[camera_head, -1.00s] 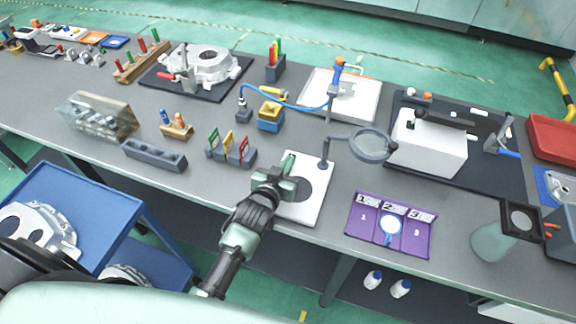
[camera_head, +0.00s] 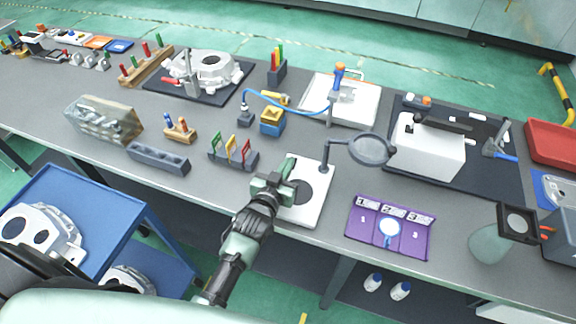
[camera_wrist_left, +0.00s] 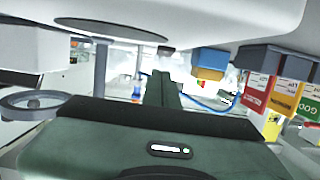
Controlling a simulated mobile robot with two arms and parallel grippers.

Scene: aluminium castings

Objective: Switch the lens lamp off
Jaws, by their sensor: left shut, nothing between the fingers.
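The lens lamp has a round grey-rimmed lens (camera_head: 370,149) on a dark arm and post, standing at the edge of a white base plate (camera_head: 318,204) with a dark disc. The lens also shows at the left of the wrist view (camera_wrist_left: 30,101), which is upside down; the plate (camera_wrist_left: 225,15) fills its top. My left gripper (camera_head: 288,166) is shut and empty, over the left part of the plate and left of the post. Its fingers (camera_wrist_left: 162,88) show in the wrist view. I cannot tell whether it touches the plate, nor whether the lamp is lit. My right gripper is out of view.
A card rack (camera_head: 232,154) stands left of the plate, and a purple numbered mat (camera_head: 360,229) lies right of it. Behind are a blue and yellow block (camera_head: 271,124) and a blue cable. A white box (camera_head: 428,150) stands beyond the lens. Bare table lies between plate and mat.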

